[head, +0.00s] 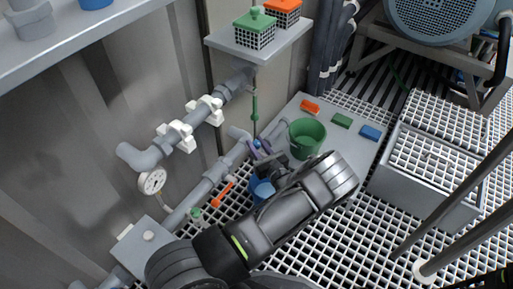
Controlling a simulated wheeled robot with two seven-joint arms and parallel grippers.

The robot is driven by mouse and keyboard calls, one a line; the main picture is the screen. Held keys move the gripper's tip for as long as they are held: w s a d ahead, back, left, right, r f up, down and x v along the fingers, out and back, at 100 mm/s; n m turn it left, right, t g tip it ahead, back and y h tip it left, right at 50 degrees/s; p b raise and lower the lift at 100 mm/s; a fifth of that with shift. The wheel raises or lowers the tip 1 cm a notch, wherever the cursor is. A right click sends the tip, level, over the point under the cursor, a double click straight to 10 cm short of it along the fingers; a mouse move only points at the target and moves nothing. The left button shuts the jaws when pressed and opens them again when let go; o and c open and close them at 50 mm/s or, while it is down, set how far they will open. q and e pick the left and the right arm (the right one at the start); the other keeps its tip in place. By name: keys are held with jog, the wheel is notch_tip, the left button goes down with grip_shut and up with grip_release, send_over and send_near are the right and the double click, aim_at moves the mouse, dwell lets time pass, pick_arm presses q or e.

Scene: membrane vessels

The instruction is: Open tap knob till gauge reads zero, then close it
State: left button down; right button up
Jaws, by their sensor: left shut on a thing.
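A round white pressure gauge (152,181) sits on the grey pipework at the left; its needle is too small to read. An orange tap handle (223,192) and a green tap knob (196,213) sit further down the same pipe, apart from the gripper. My right gripper does not show.
A green bucket (306,139) stands just right of the gripper, and a blue bucket (262,188) is partly hidden under my arm. Orange, green (342,121) and blue blocks lie on a grey plate. A shelf (282,40) holds two caged boxes. White grating covers the floor.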

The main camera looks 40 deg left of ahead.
pick_arm(q)
jog(key=n+g+b, duration=0.1)
jog(key=g+y, duration=0.1)
jog(key=shift+f+n+g+b, duration=0.2)
jog(key=shift+n+g+b, duration=0.1)
jog(key=shift+n+b, duration=0.1)
jog(key=shift+r+n+g, duration=0.15)
jog(key=shift+n+g, duration=0.15)
jog(key=shift+g, duration=0.2)
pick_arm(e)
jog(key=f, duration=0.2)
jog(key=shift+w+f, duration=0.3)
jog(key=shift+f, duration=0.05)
pick_arm(q)
jog(key=c, duration=1.1)
grip_release()
jog(key=shift+d, duration=0.15)
jog(key=shift+p+v, duration=0.95)
jog(key=shift+v, duration=2.9)
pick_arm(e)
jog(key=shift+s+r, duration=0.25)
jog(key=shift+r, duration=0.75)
